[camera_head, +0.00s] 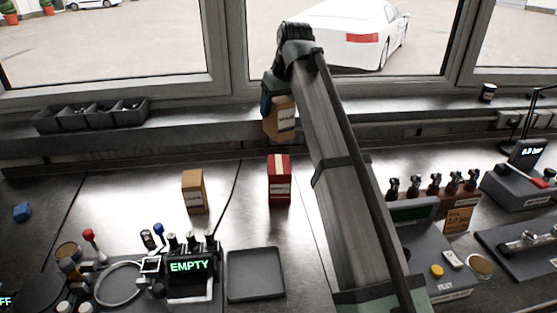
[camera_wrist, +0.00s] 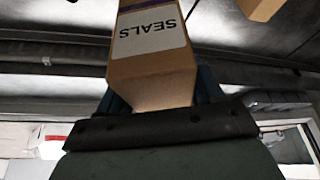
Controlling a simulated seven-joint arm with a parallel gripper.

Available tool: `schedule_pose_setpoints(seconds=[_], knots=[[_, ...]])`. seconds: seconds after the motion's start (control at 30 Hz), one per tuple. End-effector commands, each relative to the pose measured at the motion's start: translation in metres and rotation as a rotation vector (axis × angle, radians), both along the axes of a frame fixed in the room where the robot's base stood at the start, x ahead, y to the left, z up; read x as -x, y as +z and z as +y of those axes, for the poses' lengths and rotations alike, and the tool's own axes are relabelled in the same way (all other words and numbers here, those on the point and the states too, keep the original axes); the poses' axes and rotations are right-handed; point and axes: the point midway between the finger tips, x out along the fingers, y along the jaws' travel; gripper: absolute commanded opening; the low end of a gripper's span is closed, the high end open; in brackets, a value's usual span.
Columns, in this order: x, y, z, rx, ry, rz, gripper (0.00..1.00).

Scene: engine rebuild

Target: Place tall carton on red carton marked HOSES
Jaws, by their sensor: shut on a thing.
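A tall brown carton (camera_head: 284,122) with a white label is held up at the window ledge, above and behind the red carton. In the wrist view this carton (camera_wrist: 150,45) fills the upper middle, and its label reads SEALS upside down. My gripper (camera_head: 272,100) is shut on it; the dark blue fingers (camera_wrist: 158,92) show at both sides of it in the wrist view. The arm hides part of the ledge and bench.
Another brown carton (camera_head: 194,191) stands left of the red one. A divided bin (camera_head: 92,115) sits on the ledge at left.

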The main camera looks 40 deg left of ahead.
Motion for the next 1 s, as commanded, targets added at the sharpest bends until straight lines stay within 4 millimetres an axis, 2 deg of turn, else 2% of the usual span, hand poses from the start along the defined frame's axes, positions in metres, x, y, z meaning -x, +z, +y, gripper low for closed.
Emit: schedule_pose_setpoints(seconds=[0.17, 0.4, 0.63, 0.83, 1.0], knots=[[0.001, -0.017, -0.002, -0.001, 0.014, -0.001, 0.25], [0.001, -0.055, -0.002, -0.001, 0.013, 0.0, 0.25], [0.0, -0.07, -0.002, -0.002, 0.012, -0.001, 0.25], [0.001, -0.095, -0.002, -0.001, 0.012, 0.0, 0.25], [0.0, -0.099, -0.001, -0.003, 0.012, -0.002, 0.25]])
